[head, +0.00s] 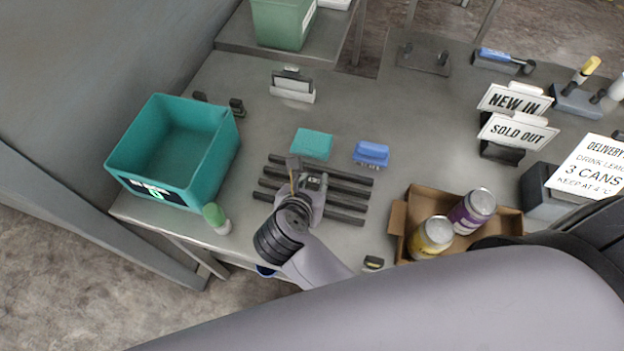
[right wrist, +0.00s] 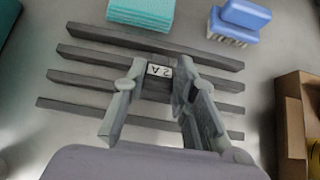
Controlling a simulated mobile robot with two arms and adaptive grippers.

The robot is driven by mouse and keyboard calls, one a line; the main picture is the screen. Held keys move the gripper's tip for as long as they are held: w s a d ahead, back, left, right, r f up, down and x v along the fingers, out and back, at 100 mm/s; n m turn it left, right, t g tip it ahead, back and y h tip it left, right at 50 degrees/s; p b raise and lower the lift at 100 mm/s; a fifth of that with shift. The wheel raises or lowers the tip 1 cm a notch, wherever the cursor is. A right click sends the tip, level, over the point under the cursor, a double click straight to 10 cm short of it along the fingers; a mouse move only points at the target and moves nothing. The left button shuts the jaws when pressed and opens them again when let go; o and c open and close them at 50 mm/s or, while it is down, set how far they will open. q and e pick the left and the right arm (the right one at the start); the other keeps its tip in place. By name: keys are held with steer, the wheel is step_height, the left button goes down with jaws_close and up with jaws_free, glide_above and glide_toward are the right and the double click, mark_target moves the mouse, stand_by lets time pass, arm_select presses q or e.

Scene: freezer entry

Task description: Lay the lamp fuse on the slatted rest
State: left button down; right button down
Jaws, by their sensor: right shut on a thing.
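The slatted rest (head: 346,193) is a set of dark parallel bars on the grey table; it also fills the middle of the right wrist view (right wrist: 82,56). My right gripper (head: 308,177) is over the middle of the rest. In the right wrist view its fingers (right wrist: 157,84) are shut on the lamp fuse (right wrist: 159,71), a small dark block with a white "2 A" label. The fuse is over the upper bars; whether it touches them I cannot tell. Its lower part is hidden between the fingers. My left gripper is not in view.
A teal sponge (head: 313,143) and a blue brush (head: 371,153) lie just behind the rest. A cardboard tray (head: 397,217) with two cans is at right. Signs (head: 516,132) stand farther right.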

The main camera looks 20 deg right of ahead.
steer(key=shift+f, duration=0.25)
steer(key=c, duration=1.2)
jaws_free()
steer(key=o, duration=0.6)
steer(key=p+v, duration=0.1)
steer(key=v, duration=0.1)
steer(key=r+p+v, duration=0.1)
steer(key=p+v, duration=0.1)
steer(key=v, duration=0.1)
steer(key=w+p+v, duration=0.1)
steer(key=v, duration=0.2)
steer(key=shift+d+r, duration=0.15)
steer(key=shift+d, duration=0.15)
